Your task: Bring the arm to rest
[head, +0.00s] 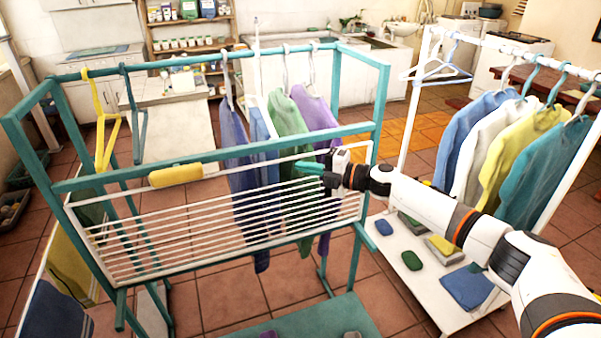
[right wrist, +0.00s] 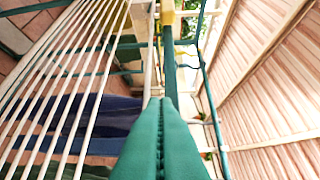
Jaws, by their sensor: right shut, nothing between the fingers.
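My right arm (head: 440,207) comes in from the lower right of the head view and reaches left across the teal drying frame. My right gripper (head: 311,169) is at the upper bar of the white slatted rack (head: 150,236), in front of the hanging shirts. Its teal fingers are closed together with nothing between them. In the right wrist view the shut fingers (right wrist: 160,138) fill the lower middle, beside the white slats. I cannot tell whether the fingertips touch the rack's bar. My left arm and gripper are not in view.
The teal frame (head: 215,157) holds a purple shirt (head: 314,110), a green shirt (head: 288,125) and blue garments. A yellow hanger (head: 103,120) hangs at its left. A white clothes rail (head: 405,130) with several shirts and a low shelf of folded cloths stands right, near my arm.

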